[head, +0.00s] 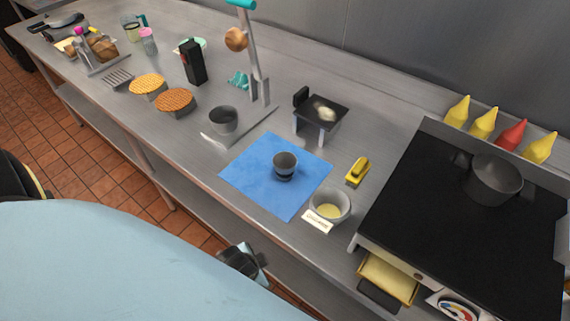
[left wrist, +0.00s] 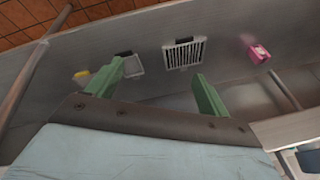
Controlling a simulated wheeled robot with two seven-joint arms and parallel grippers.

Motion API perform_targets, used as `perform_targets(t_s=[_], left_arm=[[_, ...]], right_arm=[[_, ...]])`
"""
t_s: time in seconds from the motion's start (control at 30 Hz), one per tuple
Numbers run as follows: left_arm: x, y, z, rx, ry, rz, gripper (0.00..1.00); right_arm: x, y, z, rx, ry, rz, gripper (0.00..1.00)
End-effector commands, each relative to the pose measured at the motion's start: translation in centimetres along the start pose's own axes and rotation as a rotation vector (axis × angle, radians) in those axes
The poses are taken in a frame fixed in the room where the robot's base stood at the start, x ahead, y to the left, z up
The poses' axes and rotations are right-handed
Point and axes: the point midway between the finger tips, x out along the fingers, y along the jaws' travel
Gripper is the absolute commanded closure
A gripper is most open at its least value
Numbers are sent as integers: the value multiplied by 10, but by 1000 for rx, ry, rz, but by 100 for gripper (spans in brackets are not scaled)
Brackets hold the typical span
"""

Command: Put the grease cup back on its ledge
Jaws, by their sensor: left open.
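A dark grey cup (head: 284,166), which may be the grease cup, stands upright on a blue mat (head: 262,196) on the steel counter. A pale bowl with yellow contents (head: 329,207) and a label stands to its right; the label is too small to read. The griddle (head: 440,200) is at the right, with a yellow tray (head: 388,279) and a dark part (head: 378,297) at its front; I cannot tell which part is the ledge. My left gripper (left wrist: 162,70) is open and empty, its green fingers apart.
A grey pot (head: 493,179) sits on the griddle, with several sauce bottles (head: 483,122) behind. A yellow-handled block (head: 357,171) and a small dark stand (head: 321,110) are near the mat. The left wrist view shows a slotted grille (left wrist: 184,54) and a pink item (left wrist: 259,52).

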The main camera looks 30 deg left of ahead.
Motion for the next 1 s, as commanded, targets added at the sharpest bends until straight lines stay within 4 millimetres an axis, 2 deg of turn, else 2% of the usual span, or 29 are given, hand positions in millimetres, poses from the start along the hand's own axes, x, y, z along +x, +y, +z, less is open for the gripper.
perform_targets(t_s=[0.03,0.17,0.23,0.47,0.6,0.8,0.9,1.0], left_arm=[[-26,-11,-13,10,17,-20,20],[-77,-32,-32,34,39,-62,20],[-104,-48,-43,122,59,-125,20],[-134,-95,-69,646,47,-424,20],[-146,-118,-87,1058,-51,-632,20],[-143,-122,-115,1678,-267,-872,20],[-142,-118,-126,1906,-367,-951,20],[-141,-114,-134,2060,-440,-1002,20]], right_arm=[[-5,0,-1,0,1,0,100],[-11,0,-2,0,1,0,100],[-14,0,-2,0,2,0,100],[-18,0,-3,-1,3,0,100],[-19,0,-4,-1,3,0,100],[-19,0,-4,0,4,-1,100],[-19,0,-4,0,4,-1,100],[-19,0,-4,0,4,-1,100]])
